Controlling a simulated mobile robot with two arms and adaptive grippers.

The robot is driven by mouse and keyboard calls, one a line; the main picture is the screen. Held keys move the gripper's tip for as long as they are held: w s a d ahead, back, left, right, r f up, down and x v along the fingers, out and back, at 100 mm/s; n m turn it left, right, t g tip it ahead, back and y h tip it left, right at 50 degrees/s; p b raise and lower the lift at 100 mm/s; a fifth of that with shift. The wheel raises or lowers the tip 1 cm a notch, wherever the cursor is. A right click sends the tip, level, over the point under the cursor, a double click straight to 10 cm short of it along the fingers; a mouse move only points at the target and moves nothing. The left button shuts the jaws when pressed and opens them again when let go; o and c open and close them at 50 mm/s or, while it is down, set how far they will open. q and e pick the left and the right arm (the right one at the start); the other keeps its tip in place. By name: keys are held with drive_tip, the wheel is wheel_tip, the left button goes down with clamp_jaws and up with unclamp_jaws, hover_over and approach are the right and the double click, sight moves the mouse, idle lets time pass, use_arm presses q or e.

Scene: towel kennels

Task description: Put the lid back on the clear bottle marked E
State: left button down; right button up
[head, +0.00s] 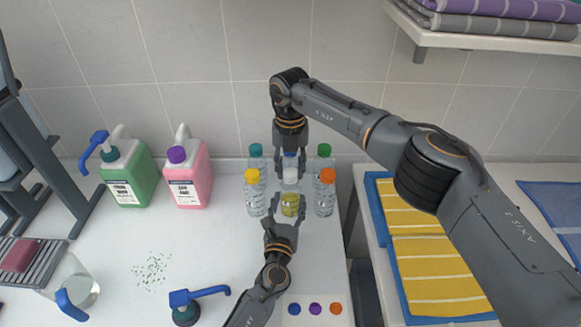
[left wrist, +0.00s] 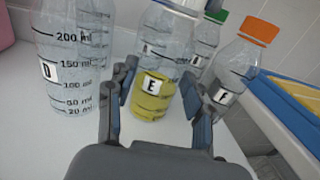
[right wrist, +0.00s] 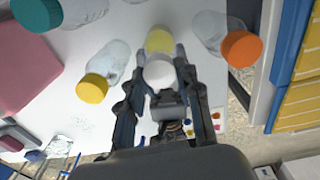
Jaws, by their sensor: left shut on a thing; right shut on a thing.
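The clear bottle marked E (head: 290,205) stands upright in the front middle of the bottle group, with yellow liquid in it. Its label shows in the left wrist view (left wrist: 152,88). My left gripper (head: 288,212) is shut around its body from the front. The white lid (head: 290,175) is at the top of the bottle; it also shows in the right wrist view (right wrist: 159,73). My right gripper (head: 290,168) points down from above and is shut on the lid. The lid is over the neck, but I cannot tell whether it is seated.
The yellow-capped bottle D (head: 254,193) and orange-capped bottle F (head: 326,192) stand close on either side. More capped bottles are behind. A green jug (head: 133,175) and a pink jug (head: 188,178) stand left. A pump bottle (head: 186,312) is front left.

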drive_tip(key=m, duration=0.6)
drive_tip(key=shift+m, duration=0.3)
drive_tip(key=m, duration=0.6)
drive_tip(key=shift+w, duration=0.1)
drive_tip(key=m, duration=1.1)
drive_tip(key=o, duration=0.7)
